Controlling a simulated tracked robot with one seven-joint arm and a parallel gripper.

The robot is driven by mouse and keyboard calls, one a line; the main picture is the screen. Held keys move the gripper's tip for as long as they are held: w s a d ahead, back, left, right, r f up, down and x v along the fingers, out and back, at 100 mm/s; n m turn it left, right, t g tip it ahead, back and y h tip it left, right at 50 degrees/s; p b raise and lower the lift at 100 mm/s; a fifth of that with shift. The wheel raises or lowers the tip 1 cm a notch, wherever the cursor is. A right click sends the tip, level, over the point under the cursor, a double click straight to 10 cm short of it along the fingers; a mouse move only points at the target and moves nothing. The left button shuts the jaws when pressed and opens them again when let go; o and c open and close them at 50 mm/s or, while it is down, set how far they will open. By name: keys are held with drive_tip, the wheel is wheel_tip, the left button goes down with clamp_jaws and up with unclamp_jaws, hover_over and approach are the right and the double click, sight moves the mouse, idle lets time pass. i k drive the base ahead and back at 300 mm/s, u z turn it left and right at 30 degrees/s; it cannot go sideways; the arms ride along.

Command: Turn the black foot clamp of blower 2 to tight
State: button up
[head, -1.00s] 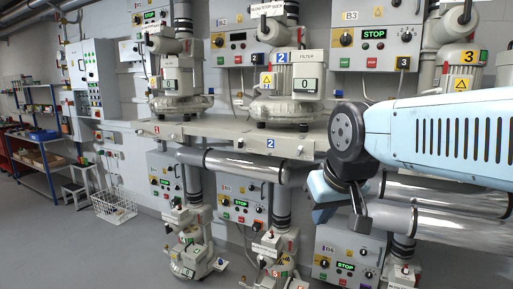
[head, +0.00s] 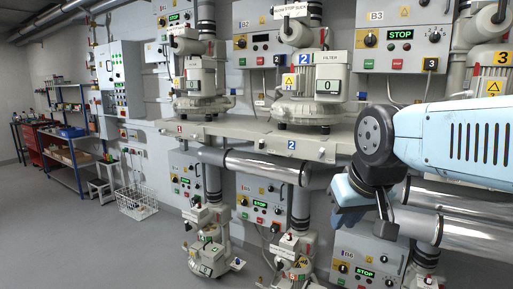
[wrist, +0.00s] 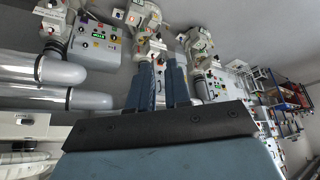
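Blower 2 (head: 300,100) is a pale grey machine with a blue 2 tag, standing on the long grey shelf (head: 226,127) in the middle of the head view. A small black part (head: 261,143) shows at the shelf's front edge, left of the lower blue 2 label (head: 291,145). I cannot tell whether this is the foot clamp or how it is set. My gripper (head: 384,228) hangs below the shelf, right of blower 2 and apart from it. In the wrist view its two blue-grey fingers (wrist: 162,66) stand apart with nothing seen between them.
Shiny horizontal pipes (head: 262,166) run under the shelf, and more lie close behind my gripper. Lower blowers (head: 208,250) and control boxes (head: 259,202) stand beneath. Blower 3 (head: 490,80) is at the right. The floor (head: 90,235) at the left is clear.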

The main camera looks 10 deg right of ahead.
sight(262, 144)
drive_tip(key=u, duration=0.05)
drive_tip(key=k, duration=1.05)
drive_tip(key=z, duration=0.75)
drive_tip(key=i, duration=1.8)
drive_tip(key=u, duration=0.55)
drive_tip(key=k, duration=0.8)
drive_tip(key=u, duration=0.25)
drive_tip(key=i, duration=0.7)
drive_tip(key=z, duration=0.05)
